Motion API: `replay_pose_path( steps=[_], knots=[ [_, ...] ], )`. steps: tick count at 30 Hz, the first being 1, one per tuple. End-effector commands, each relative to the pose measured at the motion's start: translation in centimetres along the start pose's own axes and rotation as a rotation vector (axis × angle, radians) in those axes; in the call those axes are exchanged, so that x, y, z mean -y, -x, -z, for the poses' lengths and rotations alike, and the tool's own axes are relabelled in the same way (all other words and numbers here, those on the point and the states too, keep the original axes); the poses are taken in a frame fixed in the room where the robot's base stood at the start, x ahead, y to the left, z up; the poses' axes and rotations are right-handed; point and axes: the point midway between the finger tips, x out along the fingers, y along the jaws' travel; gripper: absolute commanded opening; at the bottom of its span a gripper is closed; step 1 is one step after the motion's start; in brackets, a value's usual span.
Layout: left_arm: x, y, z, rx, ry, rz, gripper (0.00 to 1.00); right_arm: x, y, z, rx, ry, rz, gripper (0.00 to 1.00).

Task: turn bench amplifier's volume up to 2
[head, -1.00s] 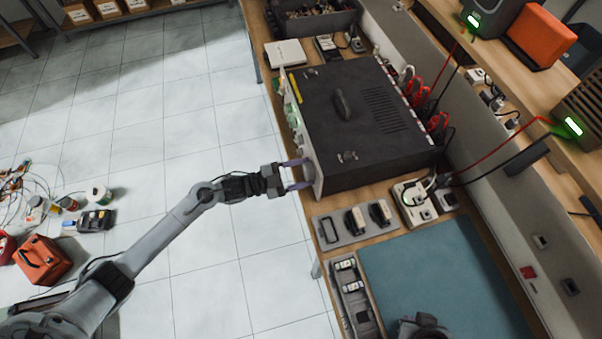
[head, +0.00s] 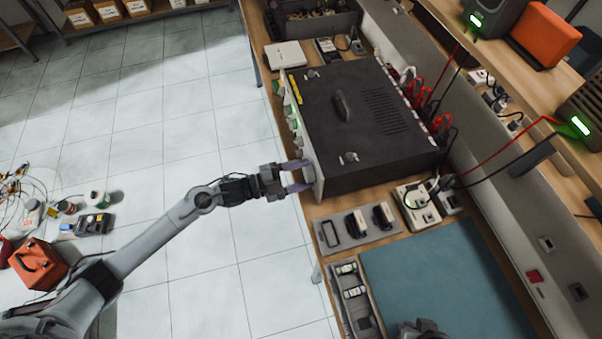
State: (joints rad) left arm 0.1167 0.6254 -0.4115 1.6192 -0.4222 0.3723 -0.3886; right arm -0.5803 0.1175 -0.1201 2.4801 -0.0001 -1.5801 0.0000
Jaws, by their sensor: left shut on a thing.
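The bench amplifier (head: 362,128) is a large dark box with a top handle and vent slots. It stands on the wooden bench, its pale front panel (head: 311,165) facing left toward the aisle. My left gripper (head: 301,177) is at the near end of that panel, with its two purple fingers shut around a control there, seemingly the volume knob. The fingers and the steep view hide most of the knob, and its scale and setting cannot be read. A dark part of my right arm (head: 420,328) shows at the bottom edge; its fingers cannot be made out.
A grey tray (head: 347,244) with dark parts, a teal mat (head: 440,285) and a narrow organiser (head: 352,290) lie on the near bench. Red and black leads plug into the amplifier's rear.

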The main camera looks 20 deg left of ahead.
Motion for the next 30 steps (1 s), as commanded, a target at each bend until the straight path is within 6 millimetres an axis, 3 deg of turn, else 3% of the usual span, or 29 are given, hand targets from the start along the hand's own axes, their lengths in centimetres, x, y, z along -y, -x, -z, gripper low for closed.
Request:
replay_pose_path(
  steps=[3,4,9,20,30],
  knots=[
    [0.1,0.0,0.1,-0.001,0.0,0.001,0.26,-0.1,0.0,0.0,0.0,0.004,-0.003,0.0],
    [0.1,0.0,0.1,-0.001,0.0,0.001,0.58,-0.1,0.0,0.0,0.001,0.005,-0.004,0.0],
    [0.1,0.0,0.0,-0.001,0.001,0.001,0.82,-0.2,0.0,0.0,0.001,0.007,-0.006,0.0],
    [0.0,0.4,0.0,0.0,0.001,0.0,0.82,-0.1,0.0,0.0,0.0,0.005,-0.004,0.0],
    [-0.1,5.1,0.0,0.003,0.002,-0.003,0.82,0.0,0.3,0.1,0.0,-0.001,0.001,0.0]
  ],
)
